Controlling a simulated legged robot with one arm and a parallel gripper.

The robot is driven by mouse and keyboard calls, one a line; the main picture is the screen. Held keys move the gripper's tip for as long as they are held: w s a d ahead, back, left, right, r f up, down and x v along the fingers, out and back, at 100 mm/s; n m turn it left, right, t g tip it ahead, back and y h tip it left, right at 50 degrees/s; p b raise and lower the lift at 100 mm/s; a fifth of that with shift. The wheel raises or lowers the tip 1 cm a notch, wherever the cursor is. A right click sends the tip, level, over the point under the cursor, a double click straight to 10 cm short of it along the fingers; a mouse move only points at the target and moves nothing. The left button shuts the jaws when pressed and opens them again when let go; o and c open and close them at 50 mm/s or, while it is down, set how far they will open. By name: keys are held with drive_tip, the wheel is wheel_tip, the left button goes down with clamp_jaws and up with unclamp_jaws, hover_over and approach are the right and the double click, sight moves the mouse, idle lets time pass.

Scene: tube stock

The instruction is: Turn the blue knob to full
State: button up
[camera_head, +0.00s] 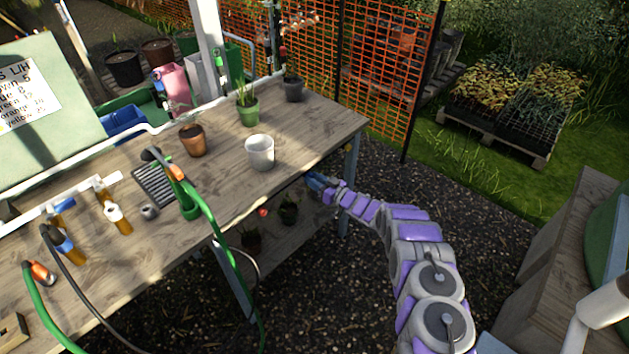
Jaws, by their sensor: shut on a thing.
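My gripper (326,188) reaches in from the lower right to the table's front edge, near the right table leg. It is shut on a small blue thing (315,180) at its tip, which I take to be the blue knob. The gripper covers part of it, and it is too small to tell its shape or how far it is turned. Other blue parts show at far left: a blue piece (62,206) by the white pipe and a blue fitting (66,246) on the tabletop.
The wooden table (320,118) bears a white pot (260,152), a terracotta pot (193,140) and a green pot (248,112). A green hose (222,240) hangs over its front edge. Dark gravel (340,290) lies open in front. A wooden box (560,240) stands at right.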

drive_tip(key=shift+s+d+f, duration=0.1)
drive_tip(key=shift+f, duration=0.2)
drive_tip(key=o, duration=0.8)
drive_tip(key=shift+o, duration=1.3)
drive_tip(key=shift+r, duration=0.2)
drive_tip(key=p+v, duration=0.4)
drive_tip(key=v, duration=1.3)
drive_tip(key=shift+d, duration=0.2)
